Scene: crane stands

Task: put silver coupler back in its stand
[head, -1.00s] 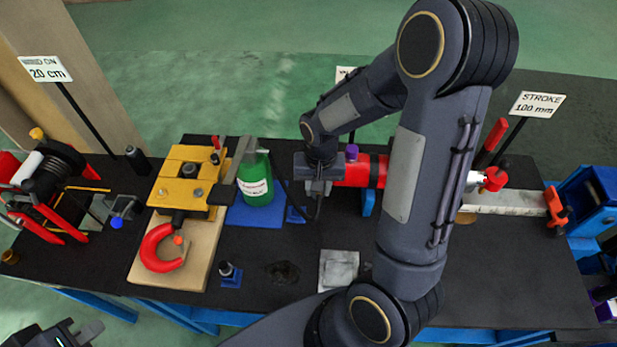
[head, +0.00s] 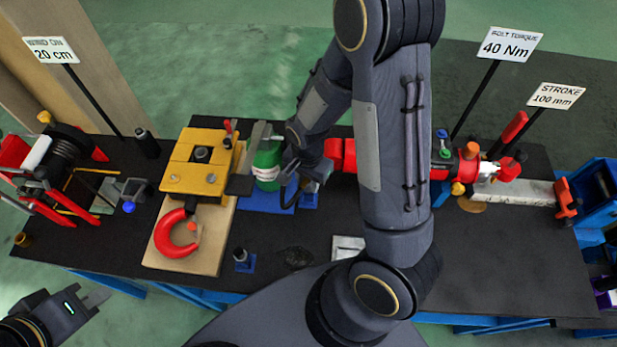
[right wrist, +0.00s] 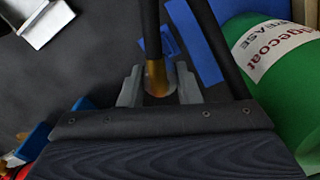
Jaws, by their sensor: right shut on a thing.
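My right gripper (right wrist: 158,92) is shut on the silver coupler (right wrist: 157,77), a short metal piece with a brassy tint on a black hose, in the right wrist view. Its fingers hide part of it. In the head view my right gripper (head: 308,172) is beside the green grease bottle (head: 267,168), and the coupler is too small to make out. A small blue block (head: 309,200), which may be the stand, is just below this gripper; it also shows in the wrist view (right wrist: 170,42). My left gripper (head: 92,298) is low at the left, off the table; its finger gap is unclear.
The green bottle stands on a blue mat (head: 265,202), close to my right gripper. A yellow block with a red hook (head: 175,235) is to the left. A small blue stand with a dark post (head: 243,261) is in front. A red cylinder (head: 343,155) lies behind my right arm.

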